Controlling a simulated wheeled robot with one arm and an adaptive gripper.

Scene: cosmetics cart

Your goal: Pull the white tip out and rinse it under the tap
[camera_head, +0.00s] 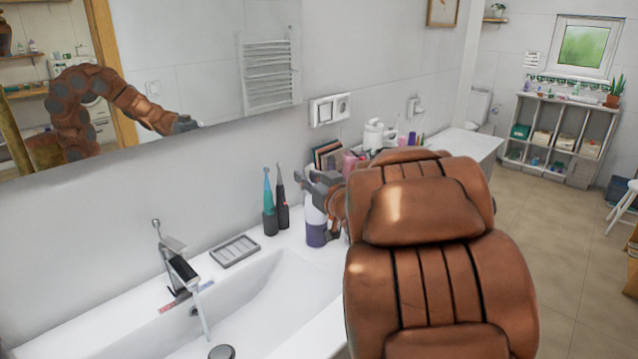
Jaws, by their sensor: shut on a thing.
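A white bottle-like object with a purple base (316,234) stands upright on the counter behind the sink. My gripper (311,186) is at its upper end and appears shut on its top. The fingers cover that part, so I cannot make out the white tip itself. The tap (182,272) stands at the back of the white sink, left of my gripper. A stream of water (204,318) falls from its spout into the basin.
A grey soap dish (234,252) lies between the tap and two upright toothbrushes, one teal (268,205) and one dark (282,205). Several toiletries stand behind my arm. A mirror (200,60) hangs above. The basin (270,300) is clear apart from its drain.

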